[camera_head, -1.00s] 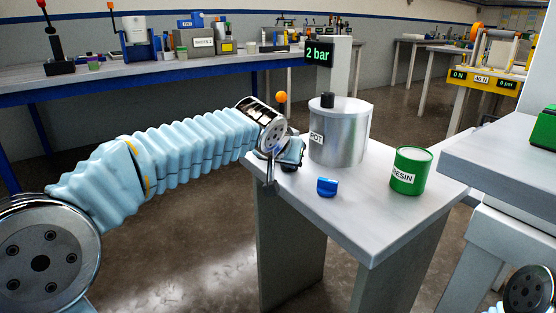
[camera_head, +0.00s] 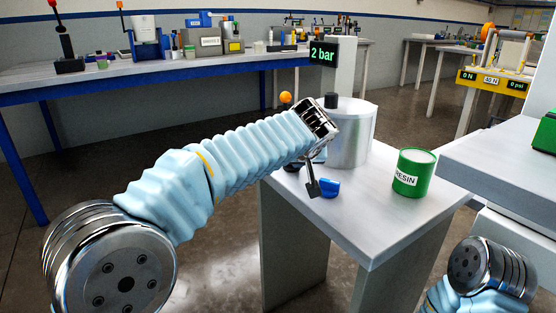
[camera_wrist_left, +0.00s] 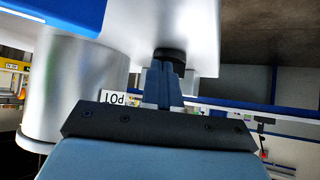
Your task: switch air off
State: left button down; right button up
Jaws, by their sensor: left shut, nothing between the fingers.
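My left gripper (camera_head: 313,188) reaches over the small table, its fingers shut and empty, just left of a small blue block (camera_head: 330,188). I cannot tell whether they touch. In the left wrist view the shut fingers (camera_wrist_left: 163,85) point toward a dark round knob (camera_wrist_left: 170,55). A 2 bar display (camera_head: 322,52) stands behind the table. An orange ball (camera_head: 285,97) shows just behind my left wrist; what it is fixed to is hidden. No part is labelled as an air switch. My right gripper is out of view.
A silver pot (camera_head: 352,135) with a black knob on top stands behind the left gripper, partly hidden by my wrist. A green resin can (camera_head: 413,172) stands to the right. The table's front (camera_head: 385,230) is clear. A grey worktop (camera_head: 505,165) stands at the right.

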pick_arm(q)
jog(key=shift+w+d+r+n+y+p, duration=0.15)
jog(key=shift+d+n+y+p, duration=0.3)
jog(key=shift+n+y, duration=0.4)
jog(key=n+p, duration=0.1)
jog(key=n+g+y+p, duration=0.1)
jog(key=w+n+y, duration=0.1)
jog(key=shift+d+n+y+p, duration=0.25)
jog(key=shift+d+n+p, duration=0.1)
jog(key=shift+p, duration=0.05)
jog(key=shift+s+f, duration=0.1)
jog(key=shift+f, duration=0.1)
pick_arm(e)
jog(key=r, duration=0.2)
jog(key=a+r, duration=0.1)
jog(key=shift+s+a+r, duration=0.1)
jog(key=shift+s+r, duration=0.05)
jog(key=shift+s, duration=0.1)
pick_arm(q)
jog(key=shift+a, duration=0.1)
jog(key=shift+a+b, duration=0.15)
jog(key=shift+b, duration=0.2)
jog(key=shift+a, duration=0.65)
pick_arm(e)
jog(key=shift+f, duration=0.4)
